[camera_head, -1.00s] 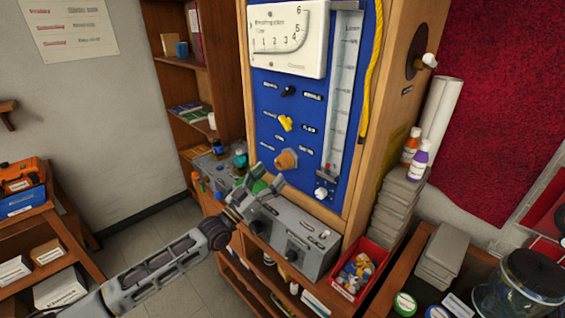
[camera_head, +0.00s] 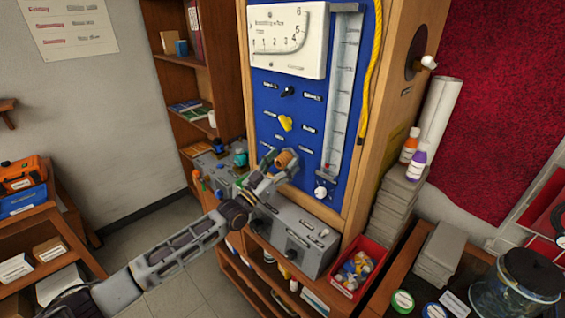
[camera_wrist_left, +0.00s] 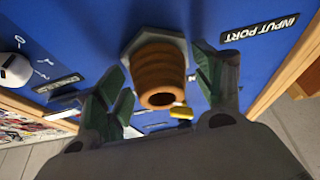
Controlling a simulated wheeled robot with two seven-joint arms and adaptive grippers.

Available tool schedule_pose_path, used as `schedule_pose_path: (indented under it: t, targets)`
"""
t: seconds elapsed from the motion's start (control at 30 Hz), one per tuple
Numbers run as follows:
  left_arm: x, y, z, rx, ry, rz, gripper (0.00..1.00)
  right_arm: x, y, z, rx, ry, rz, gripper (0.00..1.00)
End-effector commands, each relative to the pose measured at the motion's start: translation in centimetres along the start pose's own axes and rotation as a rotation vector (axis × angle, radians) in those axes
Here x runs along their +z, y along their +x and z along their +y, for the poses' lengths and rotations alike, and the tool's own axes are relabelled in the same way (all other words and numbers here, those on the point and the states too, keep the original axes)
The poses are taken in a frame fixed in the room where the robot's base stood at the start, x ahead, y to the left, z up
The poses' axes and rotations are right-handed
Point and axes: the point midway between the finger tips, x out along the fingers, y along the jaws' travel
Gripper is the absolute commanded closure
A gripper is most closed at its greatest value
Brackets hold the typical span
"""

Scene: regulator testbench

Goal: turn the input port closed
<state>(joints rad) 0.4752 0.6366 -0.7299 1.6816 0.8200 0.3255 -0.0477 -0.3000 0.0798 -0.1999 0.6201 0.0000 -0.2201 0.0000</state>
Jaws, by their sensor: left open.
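The blue panel (camera_head: 301,114) stands upright in a wooden frame. A ribbed orange-brown port (camera_head: 288,159) sticks out of its lower part. In the left wrist view the port (camera_wrist_left: 159,75) has a hexagonal base, a hollow end and an "INPUT PORT" label (camera_wrist_left: 260,28) beside it. My left gripper (camera_head: 272,161) is at the port, partly covering it. In the left wrist view its open fingers (camera_wrist_left: 160,95) lie on either side of the port, with gaps visible. My right gripper is not in view.
Above the port are a yellow knob (camera_head: 285,123), a black knob (camera_head: 288,92) and a white gauge (camera_head: 289,41). A grey box (camera_head: 290,235) sits below the panel. A red bin (camera_head: 357,268) and stacked grey boxes (camera_head: 394,205) stand to the right.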

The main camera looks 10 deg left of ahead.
Motion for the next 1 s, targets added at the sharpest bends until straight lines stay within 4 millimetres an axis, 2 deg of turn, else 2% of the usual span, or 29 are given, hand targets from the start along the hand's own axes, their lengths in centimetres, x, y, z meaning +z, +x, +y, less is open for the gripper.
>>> schedule_pose_path:
  t: [0.2, 0.53, 1.0]
  targets:
    - [0.03, -0.01, 0.01, 0.0, 0.0, 0.0, 0.31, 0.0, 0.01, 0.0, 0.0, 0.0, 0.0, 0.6]
    - [0.03, -0.02, 0.01, 0.0, -0.001, 0.0, 0.73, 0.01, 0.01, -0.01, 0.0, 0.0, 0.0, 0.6]
    - [0.16, -0.08, 0.02, 0.024, 0.057, 0.0, 0.73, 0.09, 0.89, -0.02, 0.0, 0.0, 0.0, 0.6]
